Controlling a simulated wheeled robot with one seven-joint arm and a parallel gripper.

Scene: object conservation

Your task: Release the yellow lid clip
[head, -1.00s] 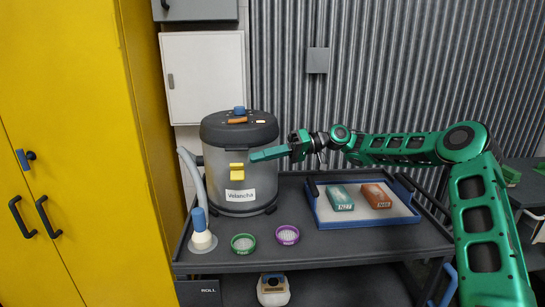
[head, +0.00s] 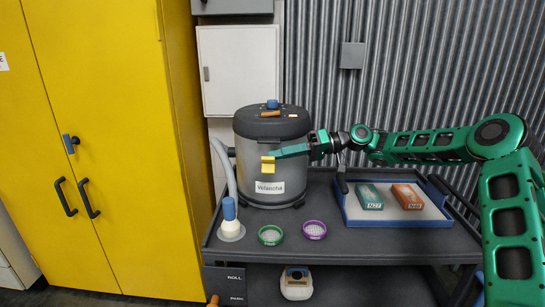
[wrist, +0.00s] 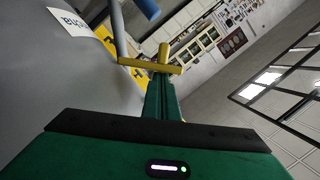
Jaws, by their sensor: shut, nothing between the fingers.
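In the wrist view the yellow clip (wrist: 150,66) shows as a bar with a short upright stub, at the tip of my fingers. My gripper (head: 277,153) reaches in from the right. Its green fingers are shut with nothing between them. The fingertips are at the clip's upper right edge; I cannot tell whether they touch it. In the wrist view my gripper (wrist: 160,80) points at the bar.
A tray (head: 360,219) with a teal box (head: 369,196) and an orange box (head: 407,196) is on the cart's right. A green-rimmed dish (head: 271,235), a purple-rimmed dish (head: 314,230) and a blue-capped nozzle (head: 230,220) are in front. A yellow cabinet (head: 115,120) stands left.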

